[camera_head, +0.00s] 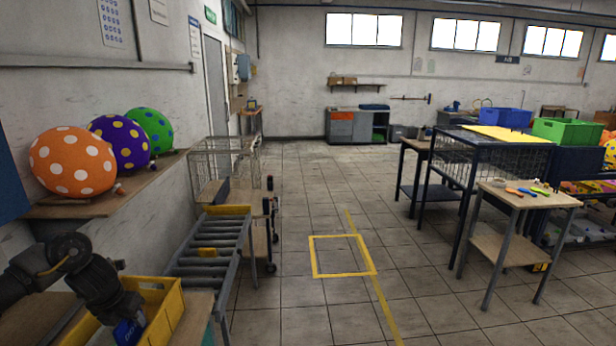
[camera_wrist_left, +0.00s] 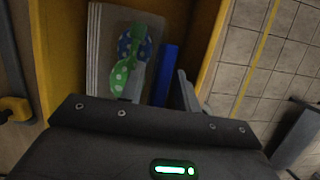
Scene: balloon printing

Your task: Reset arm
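My left gripper (camera_head: 128,318) reaches down into a yellow bin (camera_head: 166,312) at the lower left; the bin's yellow wall also shows in the left wrist view (camera_wrist_left: 208,45). In the wrist view, a green item with white dots (camera_wrist_left: 122,76), a blue dotted item (camera_wrist_left: 143,45) and a blue bar (camera_wrist_left: 167,72) lie in the bin. A blue item with white lettering (camera_head: 127,333) shows at the gripper in the head view. My right gripper is not in view.
Orange (camera_head: 72,162), purple (camera_head: 120,142) and green (camera_head: 150,130) dotted balloons rest on a wall shelf (camera_head: 95,204). A roller conveyor (camera_head: 208,250) and wire cart (camera_head: 222,165) stand right of the bin. The floor (camera_head: 310,200) in the middle is clear. A small tool table (camera_head: 520,195) stands right.

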